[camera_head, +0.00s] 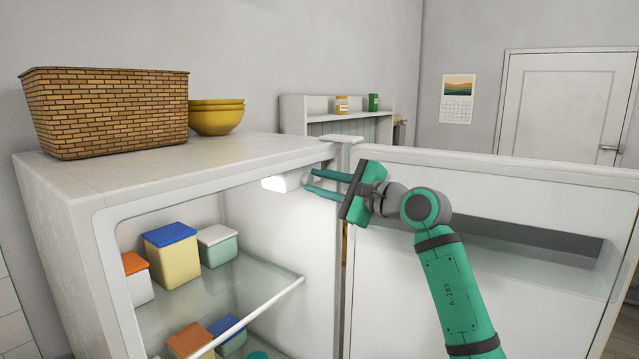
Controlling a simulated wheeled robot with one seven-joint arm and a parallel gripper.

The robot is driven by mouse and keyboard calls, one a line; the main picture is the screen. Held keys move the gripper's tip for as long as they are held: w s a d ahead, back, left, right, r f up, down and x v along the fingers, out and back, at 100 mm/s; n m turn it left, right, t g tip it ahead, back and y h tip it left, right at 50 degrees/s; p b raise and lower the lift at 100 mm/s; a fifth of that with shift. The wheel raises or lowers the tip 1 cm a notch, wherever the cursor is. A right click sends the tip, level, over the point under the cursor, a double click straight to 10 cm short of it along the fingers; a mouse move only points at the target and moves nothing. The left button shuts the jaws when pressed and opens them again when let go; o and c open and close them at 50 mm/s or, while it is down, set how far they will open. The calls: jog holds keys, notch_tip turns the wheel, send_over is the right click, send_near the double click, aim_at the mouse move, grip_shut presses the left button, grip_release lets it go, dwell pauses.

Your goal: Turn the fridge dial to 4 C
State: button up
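The white fridge (85,190) stands open at the left, with its door (480,175) swung out to the right. Inside, near the top of the right wall, is a small white housing (290,182) with a bright lit left end. I cannot make out a separate dial, its numbers or its pointer. My gripper (309,180) reaches in from the right, just under the fridge's top edge. Its two green fingers are apart, one above the other, with their tips beside the housing's right end. I see nothing clearly held; whether the tips touch the housing I cannot tell.
Lidded boxes, including a yellow one with a blue lid (170,253), stand on the glass shelf (255,285) and below it. A brick-patterned basket (105,112) and yellow bowls (216,118) sit on top. The open door flanks my arm; the upper right interior is clear of boxes.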

jog(key=shift+a, duration=0.1)
grip_shut()
jog(key=m, duration=0.5)
jog(key=shift+r+m+g, duration=0.2)
jog(key=shift+m+g, duration=0.1)
jog(key=m+g, duration=0.1)
jog(key=m, duration=0.5)
jog(key=shift+r+m, duration=0.1)
jog(key=shift+m, duration=0.2)
jog(key=m, duration=0.4)
jog(key=shift+w+m+g, duration=0.15)
jog(key=shift+m+g, duration=0.25)
jog(key=m+y, duration=0.1)
jog(key=m, duration=0.3)
jog(key=shift+m+g, duration=0.3)
jog(key=shift+g, duration=0.1)
